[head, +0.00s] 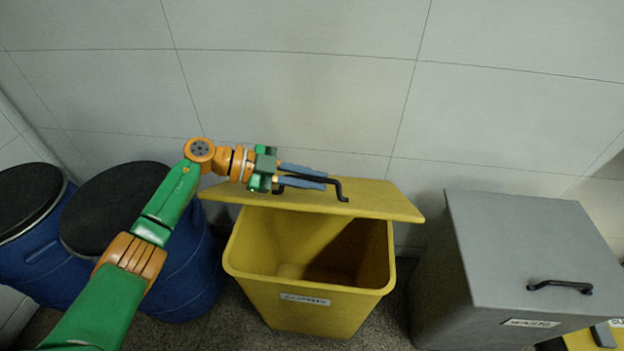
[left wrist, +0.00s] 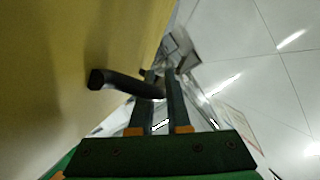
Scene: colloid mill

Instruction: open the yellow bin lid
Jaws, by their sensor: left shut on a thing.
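The yellow bin (head: 300,300) stands on the floor at the middle of the head view, its mouth open and its inside showing. The yellow lid (head: 385,205) is raised and tilted at the back of the bin, held off the rim. A black bar handle (head: 342,192) is on the lid. My left gripper (head: 305,175) is shut on this handle, its two blue-grey fingers reaching over the lid from the left. In the left wrist view the handle (left wrist: 115,82) runs from the yellow lid (left wrist: 60,80) to between the fingers. My right gripper is not in view.
Blue drums (head: 190,275) with black tops stand close on the left. A grey bin (head: 530,250) with a closed lid and black handle stands on the right. The tiled wall (head: 300,90) is right behind the yellow bin.

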